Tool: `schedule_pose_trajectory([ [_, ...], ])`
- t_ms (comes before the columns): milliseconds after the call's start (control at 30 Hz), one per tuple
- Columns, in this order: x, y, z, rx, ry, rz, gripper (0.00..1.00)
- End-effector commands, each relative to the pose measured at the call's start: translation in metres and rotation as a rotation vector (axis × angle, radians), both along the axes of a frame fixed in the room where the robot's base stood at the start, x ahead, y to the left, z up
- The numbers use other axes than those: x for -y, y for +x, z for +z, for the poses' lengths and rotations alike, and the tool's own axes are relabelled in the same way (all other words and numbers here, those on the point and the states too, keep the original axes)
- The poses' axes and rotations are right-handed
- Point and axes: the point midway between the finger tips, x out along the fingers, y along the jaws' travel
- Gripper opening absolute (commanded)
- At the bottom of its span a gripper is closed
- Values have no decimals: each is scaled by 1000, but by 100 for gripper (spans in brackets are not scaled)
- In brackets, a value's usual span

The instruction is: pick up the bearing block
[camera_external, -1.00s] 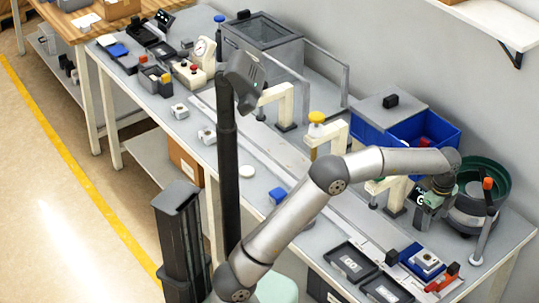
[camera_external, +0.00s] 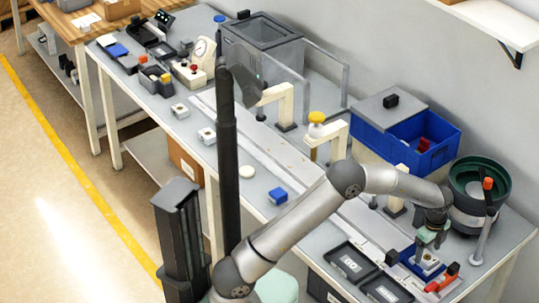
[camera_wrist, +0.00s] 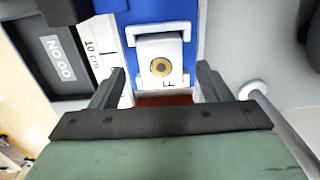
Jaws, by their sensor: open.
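The bearing block (camera_wrist: 160,62) is a pale block with a brass-coloured ring around a dark hole. In the wrist view it sits in a blue fixture (camera_wrist: 160,10) with white corner marks, at the top centre. My gripper (camera_wrist: 160,80) is open, its two dark fingers to either side of the block's near end, with nothing visibly held. In the external view my gripper (camera_external: 428,250) is low over the blue fixture at the bench's right end. The block (camera_external: 428,262) shows there just below the fingers, partly hidden. I cannot tell whether the fingers touch it.
A black NO GO tray (camera_wrist: 58,55) and a ruler strip lie left of the fixture. A red clamp (camera_external: 446,279) lies close by. A blue bin (camera_external: 430,160) stands further back.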

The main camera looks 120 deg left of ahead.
Motion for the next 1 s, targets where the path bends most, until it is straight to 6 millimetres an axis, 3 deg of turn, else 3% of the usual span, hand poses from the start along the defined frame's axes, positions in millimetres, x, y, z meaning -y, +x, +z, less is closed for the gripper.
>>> schedule_pose_trajectory([
  [200,0,1,-28,-2,-1,0,71],
  [467,0,2,-33,0,1,0,71],
  [500,0,2,-33,0,1,0,68],
  [700,0,2,-32,0,1,0,16],
  [767,0,2,-32,0,1,0,11],
  [1000,0,2,-30,2,1,0,11],
])
